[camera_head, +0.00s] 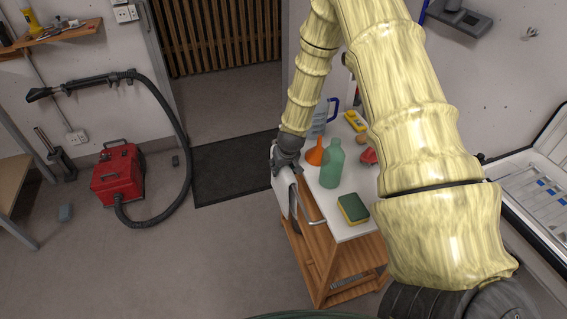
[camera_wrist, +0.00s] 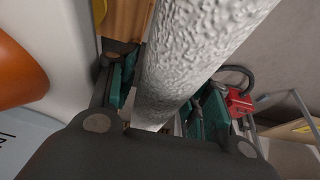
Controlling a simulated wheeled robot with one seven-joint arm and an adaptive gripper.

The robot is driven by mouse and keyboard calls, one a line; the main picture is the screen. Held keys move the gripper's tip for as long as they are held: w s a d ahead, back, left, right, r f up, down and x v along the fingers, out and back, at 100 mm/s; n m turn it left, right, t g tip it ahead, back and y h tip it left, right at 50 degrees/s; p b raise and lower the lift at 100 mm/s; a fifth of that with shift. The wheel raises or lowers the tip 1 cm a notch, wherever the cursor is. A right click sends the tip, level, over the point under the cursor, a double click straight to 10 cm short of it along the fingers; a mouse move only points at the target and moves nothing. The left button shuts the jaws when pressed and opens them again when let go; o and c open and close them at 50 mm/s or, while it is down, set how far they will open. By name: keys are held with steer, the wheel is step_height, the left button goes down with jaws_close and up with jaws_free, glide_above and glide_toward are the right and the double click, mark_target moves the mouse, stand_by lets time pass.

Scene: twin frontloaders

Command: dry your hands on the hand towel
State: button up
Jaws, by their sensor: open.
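The hand towel (camera_head: 283,188) is white and hangs at the left side of a small wooden cart, by a metal rail (camera_head: 318,220). In the wrist view the towel (camera_wrist: 200,50) is a thick, rough-textured white band running between my two fingers. My gripper (camera_head: 286,160) is at the towel's upper part, pointing down. In the wrist view my gripper (camera_wrist: 168,88) is open, with one green-padded finger on each side of the towel. I cannot tell whether either pad touches it. The towel's lower part is partly hidden in the wrist view.
The cart's white top (camera_head: 350,222) holds a green bottle (camera_head: 332,165), an orange funnel (camera_head: 315,152), a sponge (camera_head: 353,208) and a blue-handled jug (camera_head: 318,120), close beside my gripper. A red vacuum (camera_head: 118,174) with a hose stands left.

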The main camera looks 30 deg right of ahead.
steer(key=shift+w+f, duration=0.2)
steer(key=shift+f, duration=0.3)
steer(key=c, duration=0.9)
stand_by(0.9)
steer(key=o, duration=1.2)
steer(key=shift+r, duration=0.1)
steer(key=shift+v, duration=5.9)
steer(key=shift+s, duration=0.1)
